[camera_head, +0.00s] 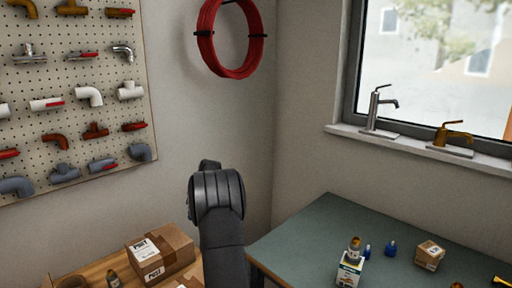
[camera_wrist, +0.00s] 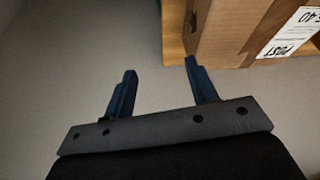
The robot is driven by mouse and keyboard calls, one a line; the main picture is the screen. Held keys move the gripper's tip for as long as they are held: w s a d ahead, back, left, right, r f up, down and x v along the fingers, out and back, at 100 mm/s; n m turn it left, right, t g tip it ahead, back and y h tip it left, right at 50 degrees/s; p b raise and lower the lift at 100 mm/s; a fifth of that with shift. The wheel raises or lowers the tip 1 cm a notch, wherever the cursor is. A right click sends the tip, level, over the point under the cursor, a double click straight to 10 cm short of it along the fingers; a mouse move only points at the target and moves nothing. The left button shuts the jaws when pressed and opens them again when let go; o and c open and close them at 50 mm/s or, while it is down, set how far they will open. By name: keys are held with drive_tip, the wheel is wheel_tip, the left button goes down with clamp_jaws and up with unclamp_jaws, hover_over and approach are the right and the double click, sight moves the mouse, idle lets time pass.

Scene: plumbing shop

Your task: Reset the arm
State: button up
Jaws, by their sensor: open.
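My gripper (camera_wrist: 160,72) shows in the wrist view with its two blue fingers spread apart. It is open, with nothing between the fingers. Beyond the fingers are a plain wall on the left and a cardboard box (camera_wrist: 232,35) on a wooden surface at the upper right. In the head view my dark arm stands upright in the middle, in front of the room's corner. The gripper itself is hidden in the head view.
A wooden table with cardboard boxes (camera_head: 165,250) is at the lower left. A green-topped table (camera_head: 310,232) at the right holds a small white box (camera_head: 349,272), a small brown box (camera_head: 430,254) and blue items. A pegboard (camera_head: 75,90) and a red hose coil (camera_head: 208,48) hang on the wall.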

drive_tip(key=w+d+m, duration=0.1)
drive_tip(key=d, duration=0.8)
drive_tip(key=shift+w+d+r+m+t, duration=0.2)
drive_tip(key=shift+w+d+m+t, duration=0.1)
drive_tip(key=shift+d, duration=0.05)
drive_tip(key=shift+c, duration=0.5)
wheel_tip(320, 180, up, 3)
drive_tip(key=m+h, duration=1)
drive_tip(key=m, duration=1.3)
hover_over(367, 249)
drive_tip(key=a, duration=0.2)
drive_tip(key=shift+m, duration=0.3)
drive_tip(key=f, duration=0.4)
drive_tip(key=s+f, duration=0.1)
drive_tip(key=f, duration=0.1)
drive_tip(key=shift+f, duration=0.3)
drive_tip(key=x, duration=0.5)
drive_tip(key=shift+f, duration=0.35)
clamp_jaws()
